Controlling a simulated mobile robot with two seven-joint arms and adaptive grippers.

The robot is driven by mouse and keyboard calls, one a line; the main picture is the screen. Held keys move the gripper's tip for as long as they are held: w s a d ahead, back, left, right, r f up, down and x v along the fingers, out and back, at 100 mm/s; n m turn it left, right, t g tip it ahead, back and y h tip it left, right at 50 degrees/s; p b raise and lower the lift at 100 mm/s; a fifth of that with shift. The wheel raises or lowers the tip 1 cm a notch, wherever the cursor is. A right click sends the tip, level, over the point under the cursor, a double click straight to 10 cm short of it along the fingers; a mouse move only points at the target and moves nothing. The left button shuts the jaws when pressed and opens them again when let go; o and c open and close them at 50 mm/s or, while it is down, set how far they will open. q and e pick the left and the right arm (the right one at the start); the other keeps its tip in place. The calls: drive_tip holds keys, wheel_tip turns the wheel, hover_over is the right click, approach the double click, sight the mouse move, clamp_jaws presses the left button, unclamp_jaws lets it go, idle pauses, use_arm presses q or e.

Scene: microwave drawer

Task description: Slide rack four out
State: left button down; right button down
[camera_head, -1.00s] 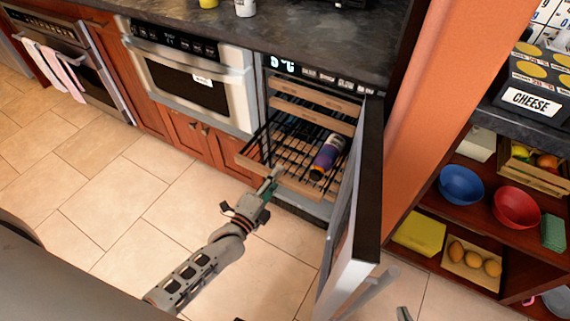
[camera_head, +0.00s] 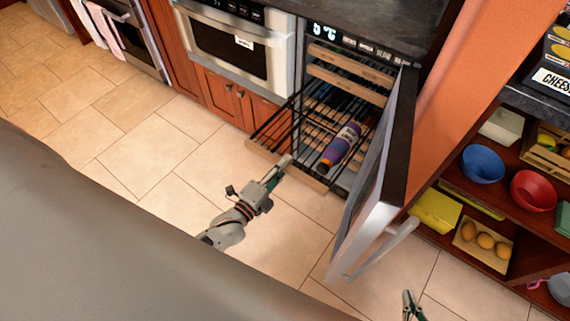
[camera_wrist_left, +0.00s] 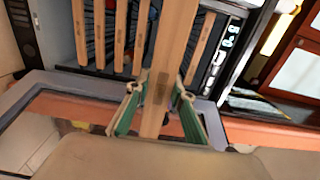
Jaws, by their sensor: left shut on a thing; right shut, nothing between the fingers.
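Rack four, a black wire rack with a light wooden front strip (camera_head: 310,179), juts out of the open under-counter cooler (camera_head: 341,40), below other wooden-fronted racks. A purple-labelled bottle (camera_head: 341,146) lies on it. My left gripper (camera_head: 284,162) is shut on the wooden front strip. In the left wrist view, the green-sided fingers clasp this strip (camera_wrist_left: 178,45) from both sides. My right gripper (camera_head: 408,298) is shut and empty at the bottom of the head view, apart from the rack and partly cut off by the frame.
The cooler door (camera_head: 375,190) stands open to the right of the rack, its handle (camera_head: 385,247) facing right. The tiled floor before the rack is clear.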

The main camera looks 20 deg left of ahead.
use_arm(q)
drive_tip(key=c, duration=1.7)
unclamp_jaws()
use_arm(e)
drive_tip(key=shift+w+r, duration=0.15)
drive_tip(key=shift+w, duration=0.1)
drive_tip(key=shift+w+r, duration=0.15)
